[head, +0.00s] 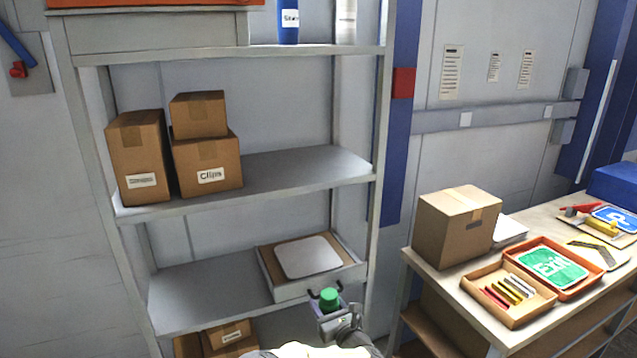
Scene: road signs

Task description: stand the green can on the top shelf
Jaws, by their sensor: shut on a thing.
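The green can (329,298) shows its round green top at the bottom middle of the head view. My gripper (328,305) is shut on it and holds it in front of the lower shelf, near the open box there. The can's lower part is hidden by my gripper. The top shelf (225,54) runs across the upper part of the view. On it stand a blue can (288,22) and a pale can (346,22) at the right, and a grey bin (150,33) at the left.
The middle shelf (300,168) holds cardboard boxes (206,160) at its left. An open box with a white panel (309,258) sits on the lower shelf (205,298). A table (450,285) at the right carries a carton (455,228) and sign trays (548,266). The rack's right post (379,150) stands between.

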